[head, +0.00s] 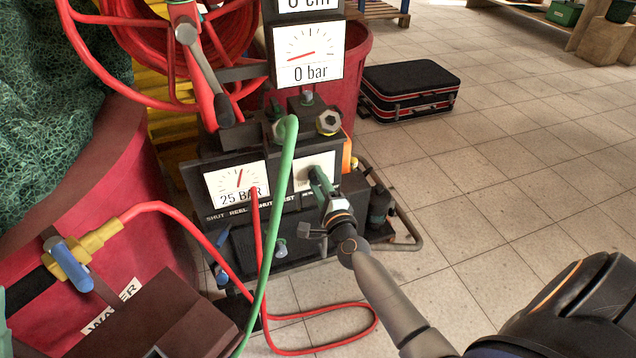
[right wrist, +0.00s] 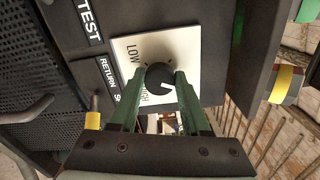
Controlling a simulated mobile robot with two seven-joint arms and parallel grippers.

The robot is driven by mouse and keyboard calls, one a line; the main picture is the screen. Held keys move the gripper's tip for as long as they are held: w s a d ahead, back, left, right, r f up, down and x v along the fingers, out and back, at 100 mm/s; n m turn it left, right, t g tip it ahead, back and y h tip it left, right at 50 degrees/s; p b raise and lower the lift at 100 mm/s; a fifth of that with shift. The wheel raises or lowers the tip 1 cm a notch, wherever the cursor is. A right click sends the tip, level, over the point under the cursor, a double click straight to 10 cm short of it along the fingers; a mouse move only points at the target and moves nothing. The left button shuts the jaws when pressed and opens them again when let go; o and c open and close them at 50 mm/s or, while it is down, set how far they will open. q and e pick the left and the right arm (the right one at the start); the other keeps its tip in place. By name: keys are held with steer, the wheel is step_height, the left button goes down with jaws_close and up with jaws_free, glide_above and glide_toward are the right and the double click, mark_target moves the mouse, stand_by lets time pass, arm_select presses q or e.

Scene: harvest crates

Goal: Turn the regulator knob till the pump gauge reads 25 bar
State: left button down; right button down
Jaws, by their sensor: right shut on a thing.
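The pump gauge (head: 238,188) is a white dial on the dark pump unit in the head view. It reads "25 BAR", and its needle points nearly straight up. The regulator knob (right wrist: 159,76) is black and round, on a white plate marked LOW in the right wrist view. My right gripper (head: 319,178) reaches the panel to the right of the gauge. Its green fingers, also in the right wrist view (right wrist: 160,88), are shut on the knob from both sides. In the head view the gripper hides the knob. My left gripper is not clearly in view.
An upper gauge (head: 309,54) reads "0 bar". A green hose (head: 276,210) and a red hose (head: 170,212) hang in front of the pump. A red tub labelled WATER (head: 100,190) stands at the left.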

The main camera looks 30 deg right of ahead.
arm_select(q)
steer(key=shift+w+f, duration=0.2)
steer(key=shift+f, duration=0.05)
arm_select(e)
steer(key=shift+r+m, duration=0.1)
steer(key=shift+m, duration=0.2)
steer(key=shift+c, duration=1.9)
jaws_free()
steer(key=shift+s+a, duration=0.1)
steer(key=shift+s, duration=0.45)
arm_select(q)
steer(key=shift+w+a+f+n+y+p, duration=0.1)
steer(key=shift+w+f+n+y+p, duration=0.15)
steer(key=shift+w+f+n+y, duration=0.6)
steer(key=shift+w+a+f+n+y+p, duration=0.1)
steer(key=shift+w+f+n+y+p, duration=0.15)
steer(key=shift+w+f+n+y, duration=0.6)
arm_select(e)
steer(key=v, duration=1.1)
arm_select(q)
steer(key=shift+s+r, duration=0.25)
steer(key=shift+s, duration=0.1)
arm_select(e)
steer(key=shift+s+a, duration=0.15)
